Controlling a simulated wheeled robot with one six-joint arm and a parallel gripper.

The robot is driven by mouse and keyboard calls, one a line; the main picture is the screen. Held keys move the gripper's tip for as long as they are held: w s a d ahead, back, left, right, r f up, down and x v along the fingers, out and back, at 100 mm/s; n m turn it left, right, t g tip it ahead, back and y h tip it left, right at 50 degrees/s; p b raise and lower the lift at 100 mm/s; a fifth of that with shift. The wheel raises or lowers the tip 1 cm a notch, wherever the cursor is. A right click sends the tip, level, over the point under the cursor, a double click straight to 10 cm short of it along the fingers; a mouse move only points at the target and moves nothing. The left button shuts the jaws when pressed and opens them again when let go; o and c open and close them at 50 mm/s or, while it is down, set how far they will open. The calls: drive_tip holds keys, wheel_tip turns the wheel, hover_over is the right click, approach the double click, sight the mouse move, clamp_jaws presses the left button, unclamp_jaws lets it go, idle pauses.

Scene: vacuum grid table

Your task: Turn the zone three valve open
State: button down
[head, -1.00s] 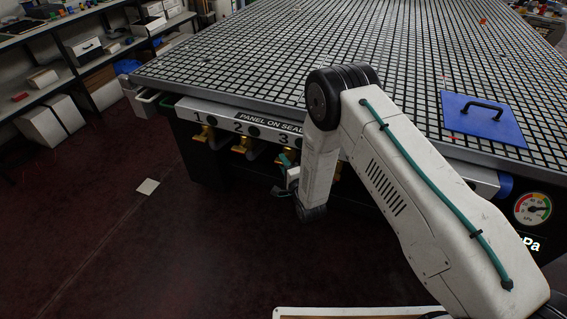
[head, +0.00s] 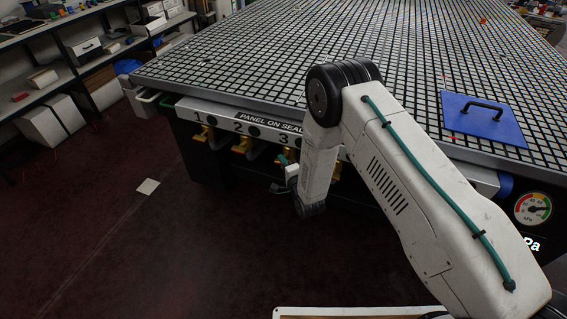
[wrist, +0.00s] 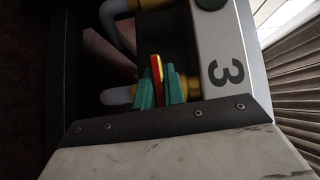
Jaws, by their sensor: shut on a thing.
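The zone three valve has a brass body (wrist: 190,87) beside the large "3" on the panel in the wrist view. Its red and yellow lever (wrist: 157,68) stands between the two green fingers of my gripper (wrist: 160,84), which are shut on it. In the head view, my gripper (head: 284,163) is low at the table's front edge, under the panel strip near the "3", and largely hidden by my arm. The valve for zone three is not clearly visible there.
Brass valves for zone one (head: 204,137) and zone two (head: 242,144) sit left of my gripper under the numbered panel strip (head: 222,118). The grid table (head: 230,70) spreads above. A blue panel with a black handle (head: 478,125) lies on it. A pressure gauge (head: 533,208) is at right.

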drive_tip(key=shift+n+g+h, duration=0.8)
drive_tip(key=shift+n+g, duration=0.4)
drive_tip(key=n+g+h, duration=0.2)
drive_tip(key=shift+h, duration=0.4)
drive_tip(key=n+g+h, duration=0.2)
drive_tip(key=h, duration=0.1)
drive_tip(key=shift+a+n, duration=0.1)
drive_tip(key=shift+n, duration=0.2)
drive_tip(key=shift+n+g+h, duration=0.5)
drive_tip(key=shift+n+h, duration=0.2)
drive_tip(key=shift+h, duration=0.8)
drive_tip(key=c, duration=1.5)
unclamp_jaws()
